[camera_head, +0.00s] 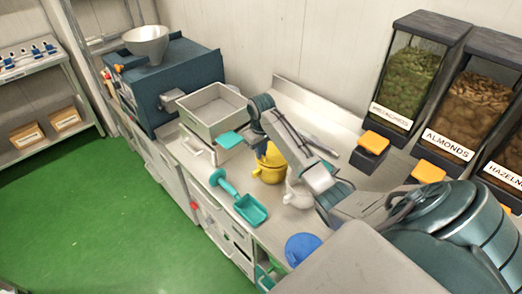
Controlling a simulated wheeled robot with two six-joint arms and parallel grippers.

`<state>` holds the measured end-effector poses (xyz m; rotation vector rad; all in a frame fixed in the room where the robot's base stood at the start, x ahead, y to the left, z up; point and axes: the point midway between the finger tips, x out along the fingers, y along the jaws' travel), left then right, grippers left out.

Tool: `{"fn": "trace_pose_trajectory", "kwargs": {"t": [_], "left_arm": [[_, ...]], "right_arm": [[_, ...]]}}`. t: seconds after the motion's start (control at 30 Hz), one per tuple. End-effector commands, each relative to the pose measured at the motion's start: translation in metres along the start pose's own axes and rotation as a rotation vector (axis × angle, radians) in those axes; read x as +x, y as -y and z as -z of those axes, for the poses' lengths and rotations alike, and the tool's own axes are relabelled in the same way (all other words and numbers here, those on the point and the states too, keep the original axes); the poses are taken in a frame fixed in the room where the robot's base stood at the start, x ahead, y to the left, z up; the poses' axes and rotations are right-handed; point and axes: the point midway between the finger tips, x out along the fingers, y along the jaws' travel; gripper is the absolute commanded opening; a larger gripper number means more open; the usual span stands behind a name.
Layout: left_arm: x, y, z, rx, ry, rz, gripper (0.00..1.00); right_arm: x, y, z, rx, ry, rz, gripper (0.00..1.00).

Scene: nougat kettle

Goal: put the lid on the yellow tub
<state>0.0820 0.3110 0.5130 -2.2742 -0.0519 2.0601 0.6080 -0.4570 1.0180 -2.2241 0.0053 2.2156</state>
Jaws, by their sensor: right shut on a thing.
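The yellow tub (269,175) stands upright on the steel counter in the middle of the view. My right gripper (260,148) reaches in from the right, with its wrist bent down over the tub. It is shut on a yellow piece (272,155), apparently the lid, just above or at the tub's mouth. The jaws and forearm hide part of it, so I cannot tell whether lid and tub touch or whether the lid is level. My left gripper is not in view.
A teal scoop (247,206) lies left of the tub, with a white jug (297,194) to its right. A grey bin (212,108) and a teal-topped container (229,140) stand behind. A blue round object (302,247) is near the front; nut dispensers (410,80) line the right.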

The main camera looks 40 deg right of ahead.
Motion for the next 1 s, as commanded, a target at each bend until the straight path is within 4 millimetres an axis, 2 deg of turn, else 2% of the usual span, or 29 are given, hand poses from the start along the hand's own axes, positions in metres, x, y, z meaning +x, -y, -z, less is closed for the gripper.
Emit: {"fn": "trace_pose_trajectory", "kwargs": {"t": [1.0], "left_arm": [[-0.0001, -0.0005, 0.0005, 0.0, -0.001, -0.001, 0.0]], "right_arm": [[0.0055, 0.0001, -0.0001, 0.0, 0.0, 0.0, 0.0]]}}
